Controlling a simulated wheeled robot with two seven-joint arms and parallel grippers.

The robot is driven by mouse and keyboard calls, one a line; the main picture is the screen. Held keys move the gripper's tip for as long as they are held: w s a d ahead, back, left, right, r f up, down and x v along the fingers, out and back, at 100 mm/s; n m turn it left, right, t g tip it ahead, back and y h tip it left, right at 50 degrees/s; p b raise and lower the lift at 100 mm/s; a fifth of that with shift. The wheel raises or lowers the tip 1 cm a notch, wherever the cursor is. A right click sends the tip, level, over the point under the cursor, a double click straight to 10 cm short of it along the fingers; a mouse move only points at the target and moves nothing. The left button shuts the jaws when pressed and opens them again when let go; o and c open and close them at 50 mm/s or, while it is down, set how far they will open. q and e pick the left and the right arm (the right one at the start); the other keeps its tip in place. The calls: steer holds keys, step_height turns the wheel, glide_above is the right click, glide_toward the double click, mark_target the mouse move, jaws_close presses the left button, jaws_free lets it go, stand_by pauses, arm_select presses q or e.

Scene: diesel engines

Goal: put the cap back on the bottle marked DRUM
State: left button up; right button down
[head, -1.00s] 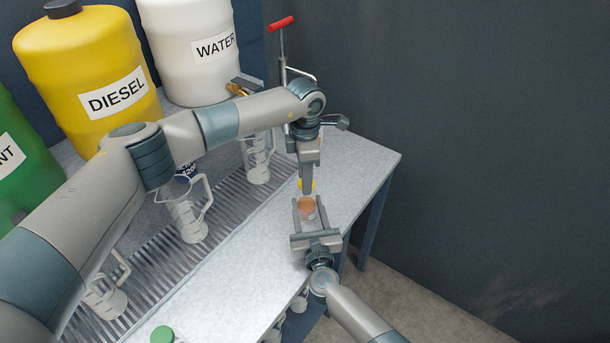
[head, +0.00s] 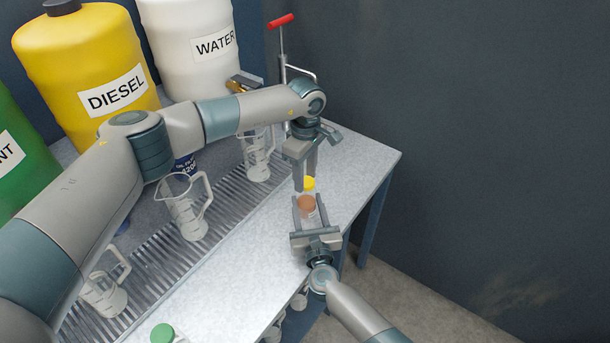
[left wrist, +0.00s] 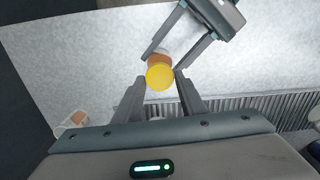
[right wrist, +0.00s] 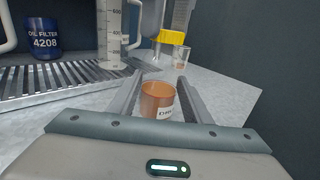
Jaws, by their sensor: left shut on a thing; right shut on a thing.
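A small clear bottle of orange-brown liquid (right wrist: 157,100) stands upright and open on the bench; it also shows in the head view (head: 306,204). Its label is only partly in view, so I cannot read the name. My right gripper (head: 309,208) is shut around its sides. A yellow cap (head: 308,184) is held between the fingertips of my left gripper (left wrist: 159,78), fingers pointing down. In the right wrist view the cap (right wrist: 173,37) is higher than the bottle's mouth and beyond it, apart from it. In the left wrist view the cap partly covers the bottle.
Another small labelled bottle (right wrist: 181,57) stands farther back on the bench. A green cap (head: 162,334) shows at the near edge. Measuring jugs (head: 186,210) stand along the grating (head: 160,262). Large yellow DIESEL (head: 85,60) and white WATER (head: 190,50) drums stand behind.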

arm_select(q)
steer(key=m, duration=0.4)
steer(key=shift+m, duration=0.3)
steer(key=m, duration=0.5)
steer(key=shift+w+d+m, duration=0.1)
steer(key=shift+d+m, duration=0.05)
steer(key=shift+m, duration=0.25)
steer(key=m, duration=0.5)
steer(key=shift+m, duration=0.3)
steer(key=m, duration=0.4)
steer(key=shift+d+m, duration=0.15)
steer(key=shift+m, duration=0.25)
steer(key=o, duration=1)
steer(key=shift+r, duration=0.1)
